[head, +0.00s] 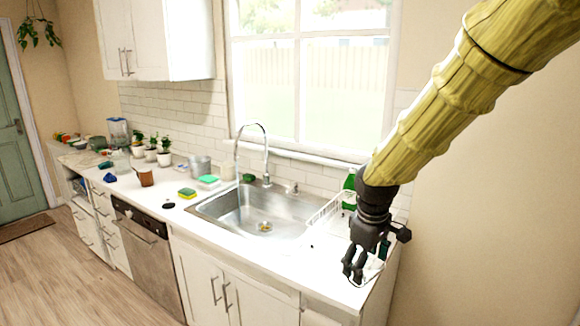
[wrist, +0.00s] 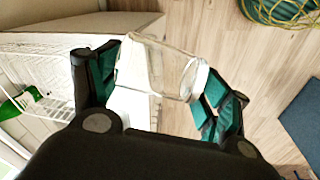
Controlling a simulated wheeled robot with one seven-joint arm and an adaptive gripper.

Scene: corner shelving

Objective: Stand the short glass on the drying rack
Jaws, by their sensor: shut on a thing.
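The short glass (wrist: 160,66) is clear and lies tilted across the wrist view between the two green-padded fingers of my gripper (wrist: 155,75). My gripper is shut on it. In the head view my gripper (head: 356,268) hangs over the right end of the counter, in front of the rack. The glass is hard to make out there, mostly hidden by the fingers. The white wire drying rack (head: 325,213) stands on the counter right of the sink, partly behind my arm. It also shows at the left of the wrist view (wrist: 45,107), apart from the glass.
A green bottle (head: 349,183) stands behind the rack by the wall. The sink (head: 240,212) with its tall faucet (head: 265,160) is left of the rack. Sponges (head: 187,193) and potted plants (head: 164,158) are farther left. The counter's right edge is near my gripper.

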